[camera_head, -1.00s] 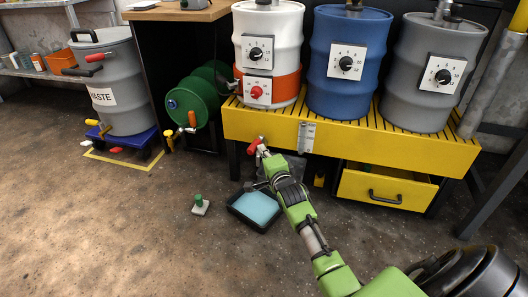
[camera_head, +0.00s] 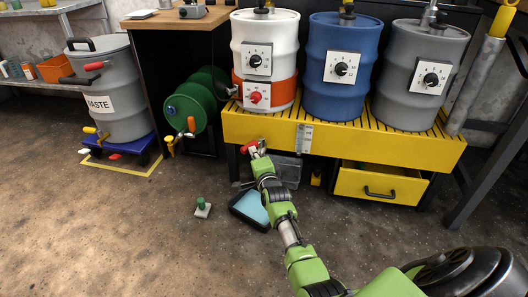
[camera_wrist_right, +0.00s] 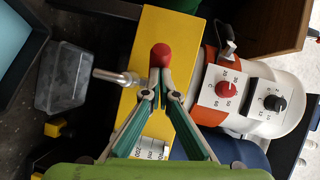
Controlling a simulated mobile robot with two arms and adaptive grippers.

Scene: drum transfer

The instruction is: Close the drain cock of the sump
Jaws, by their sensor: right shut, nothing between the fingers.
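The sump is the yellow, slatted box (camera_head: 262,128) under the drums. Its drain cock, with a red handle (camera_head: 249,147), sits at the left of its front, partly hidden by my gripper. In the right wrist view the red handle (camera_wrist_right: 160,50) shows end-on, beside a metal spout (camera_wrist_right: 112,77) on the yellow wall (camera_wrist_right: 165,22). My right gripper (camera_head: 256,156) is at the cock. In the wrist view its fingertips (camera_wrist_right: 160,84) are together, right against or just short of the red handle; I cannot tell if they touch. My left gripper is not in view.
A black tray with blue inside (camera_head: 250,209) and a clear bin (camera_head: 287,170) are on the floor below. A small green-topped block (camera_head: 203,207) lies left of the tray. A yellow drawer (camera_head: 377,185) stands open at right.

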